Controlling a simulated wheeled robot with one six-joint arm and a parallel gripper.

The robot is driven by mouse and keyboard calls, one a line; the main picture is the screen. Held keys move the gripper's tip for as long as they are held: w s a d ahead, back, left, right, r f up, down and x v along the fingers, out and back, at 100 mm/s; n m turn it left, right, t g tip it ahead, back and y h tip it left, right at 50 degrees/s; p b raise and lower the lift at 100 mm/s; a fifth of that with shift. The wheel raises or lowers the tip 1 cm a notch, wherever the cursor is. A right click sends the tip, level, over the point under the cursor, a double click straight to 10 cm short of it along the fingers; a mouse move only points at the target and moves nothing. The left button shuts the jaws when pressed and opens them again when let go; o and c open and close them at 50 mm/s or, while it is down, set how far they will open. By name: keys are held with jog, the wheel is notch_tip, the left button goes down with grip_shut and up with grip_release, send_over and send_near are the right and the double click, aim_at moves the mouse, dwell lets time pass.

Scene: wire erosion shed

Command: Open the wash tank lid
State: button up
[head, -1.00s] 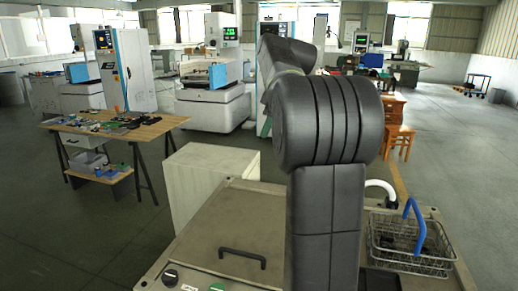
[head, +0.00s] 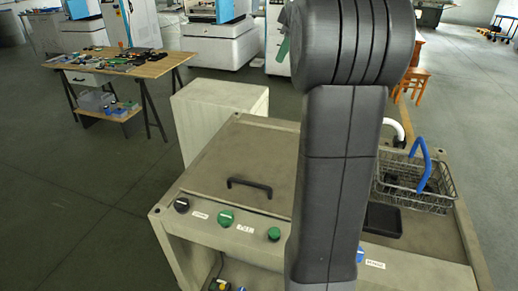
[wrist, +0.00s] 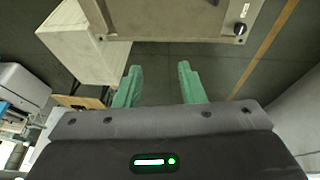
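The wash tank lid (head: 222,160) is a flat grey-brown panel on top of the bench in the head view. It lies closed, with a black bar handle (head: 249,184) near its front edge. My gripper (wrist: 158,82) shows in the wrist view with two green fingers spread apart and nothing between them. In the head view my arm hides most of it; a bit of green shows beside the arm, above and beyond the bench. The gripper is apart from the lid and handle. The wrist view shows a bench edge beyond the fingers.
Knobs and green buttons (head: 226,218) line the bench's front edge. A wire basket (head: 405,182) with a blue handle stands at the right over a sink area. A pale cabinet (head: 222,118) stands behind the bench. A tool table (head: 118,66) is at the back left. Floor at left is clear.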

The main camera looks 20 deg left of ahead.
jog(key=s+d+f+g+b, duration=0.1)
jog(key=s+f+g+b, duration=0.3)
jog(key=f, duration=0.8)
jog(key=s+d+f+b, duration=0.1)
jog(key=s+f, duration=0.4)
jog(key=f, duration=0.8)
jog(key=shift+m, duration=0.4)
jog(key=x, duration=1.3)
jog(key=shift+a+f, duration=0.15)
jog(key=shift+a, duration=0.1)
grip_shut()
